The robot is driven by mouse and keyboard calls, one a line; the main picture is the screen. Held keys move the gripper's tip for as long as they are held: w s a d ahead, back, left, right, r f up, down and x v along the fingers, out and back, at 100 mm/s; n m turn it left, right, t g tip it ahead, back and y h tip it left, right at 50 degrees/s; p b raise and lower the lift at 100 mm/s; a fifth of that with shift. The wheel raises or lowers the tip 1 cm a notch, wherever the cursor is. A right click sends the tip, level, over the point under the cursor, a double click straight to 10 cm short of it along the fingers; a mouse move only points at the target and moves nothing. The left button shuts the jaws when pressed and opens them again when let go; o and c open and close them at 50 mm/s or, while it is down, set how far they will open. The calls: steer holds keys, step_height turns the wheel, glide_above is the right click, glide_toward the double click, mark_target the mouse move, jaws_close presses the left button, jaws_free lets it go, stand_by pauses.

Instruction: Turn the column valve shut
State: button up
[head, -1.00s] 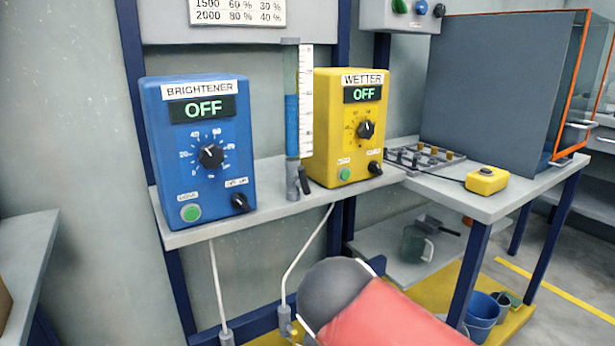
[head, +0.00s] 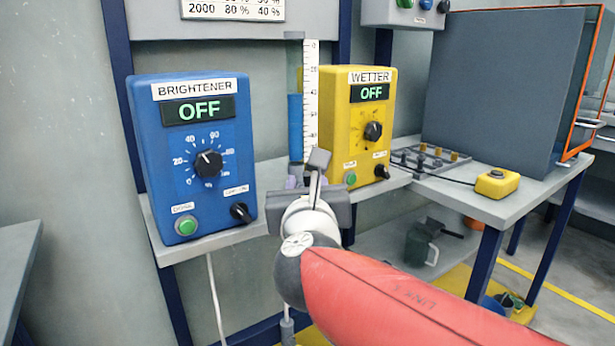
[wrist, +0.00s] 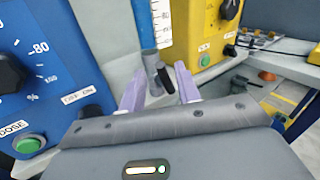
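The graduated column (head: 296,120) stands on the shelf between the two boxes, with blue liquid in its lower part. Its valve at the foot is mostly hidden behind my gripper in the head view. In the wrist view the grey valve body (wrist: 150,60) and its dark lever (wrist: 160,80) show just beyond my fingertips, the lever tilted. My gripper (wrist: 155,82) is open, its two pale purple fingers on either side of the lever. I cannot tell whether they touch it. In the head view my gripper (head: 305,180) is in front of the column's foot.
The blue BRIGHTENER box (head: 197,155) stands close on the left and the yellow WETTER box (head: 357,125) close on the right; both displays read OFF. A small rack (head: 428,160) and a yellow button box (head: 497,182) lie on the right bench. A green jug (head: 420,245) stands below.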

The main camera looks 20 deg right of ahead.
mark_target(307, 177)
steer(key=shift+x, duration=2.05)
jaws_close()
